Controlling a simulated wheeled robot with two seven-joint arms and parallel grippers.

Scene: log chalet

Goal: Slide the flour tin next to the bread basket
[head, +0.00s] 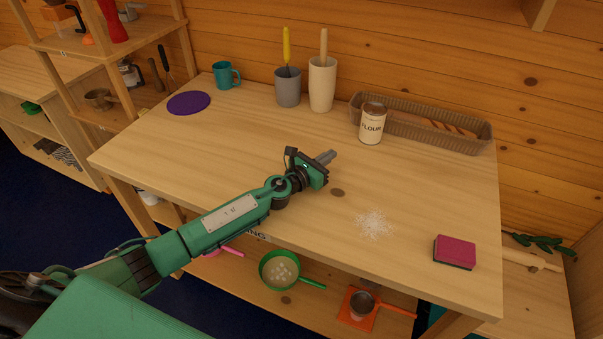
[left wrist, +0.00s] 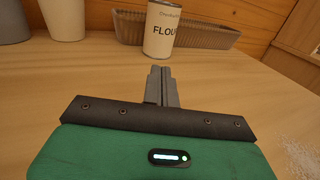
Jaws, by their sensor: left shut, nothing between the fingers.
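My right gripper is not in view.
A cream canister (head: 322,85) and a grey cup (head: 288,90) hold utensils at the back. A teal mug (head: 224,77) and purple disc (head: 189,103) lie left. Spilled white powder (head: 374,224) and a pink sponge (head: 454,251) are at the front right. The table's middle is clear.

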